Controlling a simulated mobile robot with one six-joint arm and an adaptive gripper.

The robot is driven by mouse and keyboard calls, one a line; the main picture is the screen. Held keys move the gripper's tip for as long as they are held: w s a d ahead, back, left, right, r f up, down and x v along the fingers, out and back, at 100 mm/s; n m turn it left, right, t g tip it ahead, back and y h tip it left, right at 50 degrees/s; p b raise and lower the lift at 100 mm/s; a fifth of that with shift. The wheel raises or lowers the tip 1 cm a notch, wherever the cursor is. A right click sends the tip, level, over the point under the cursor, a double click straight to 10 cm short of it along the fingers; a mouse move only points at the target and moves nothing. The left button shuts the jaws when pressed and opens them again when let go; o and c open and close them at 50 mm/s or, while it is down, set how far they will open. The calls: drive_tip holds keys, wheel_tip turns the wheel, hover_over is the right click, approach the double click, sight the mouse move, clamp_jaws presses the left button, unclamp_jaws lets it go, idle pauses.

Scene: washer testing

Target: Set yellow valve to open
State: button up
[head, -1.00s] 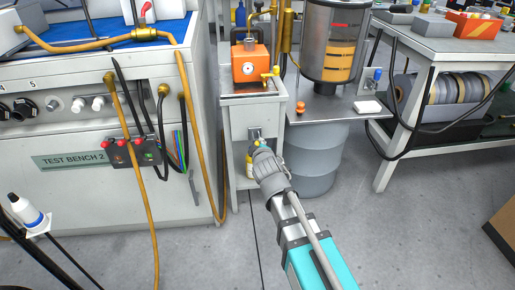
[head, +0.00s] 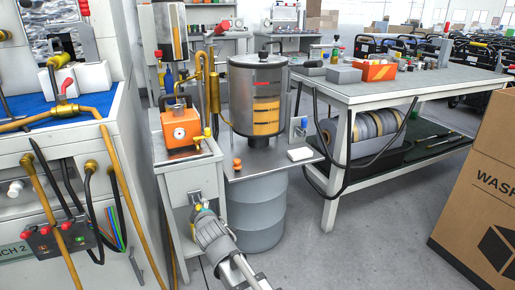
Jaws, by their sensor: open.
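A small yellow valve handle (head: 207,131) sits at the right side of the orange pump unit (head: 180,127), on a white cabinet. Its exact setting is too small to tell. My gripper (head: 198,207) is in front of the cabinet's lower front, below and apart from the valve. Its fingers point away from me and look open and empty, though they are small and partly hidden by the wrist.
A test bench (head: 70,180) stands left, a worktable (head: 400,85) and a cardboard box (head: 480,190) right.

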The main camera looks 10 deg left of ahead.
drive_tip(key=w+d+f+m+g+h, duration=0.1)
drive_tip(key=w+d+f+m+h, duration=0.15)
drive_tip(key=d, duration=0.55)
drive_tip(key=w+d+f+m+g+h, duration=0.1)
drive_tip(key=d+f+m+h, duration=0.15)
drive_tip(key=d, duration=0.65)
drive_tip(key=w+d+f+m+g+h, duration=0.2)
drive_tip(key=d+f+m, duration=0.15)
drive_tip(key=d, duration=0.45)
drive_tip(key=s+d+f+m+g, duration=0.2)
drive_tip(key=s+d+m+g, duration=0.25)
drive_tip(key=d, duration=0.65)
drive_tip(key=s+d+f+m+g, duration=0.25)
drive_tip(key=s+d+m, duration=0.3)
drive_tip(key=d, duration=0.65)
drive_tip(key=s+r+g+p, duration=0.1)
drive_tip(key=s+r+p, duration=0.2)
drive_tip(key=r+p, duration=4.9)
drive_tip(key=shift+s+a+r+n+h, duration=0.2)
drive_tip(key=shift+a+n+h, duration=0.05)
drive_tip(key=shift+n+h, duration=0.15)
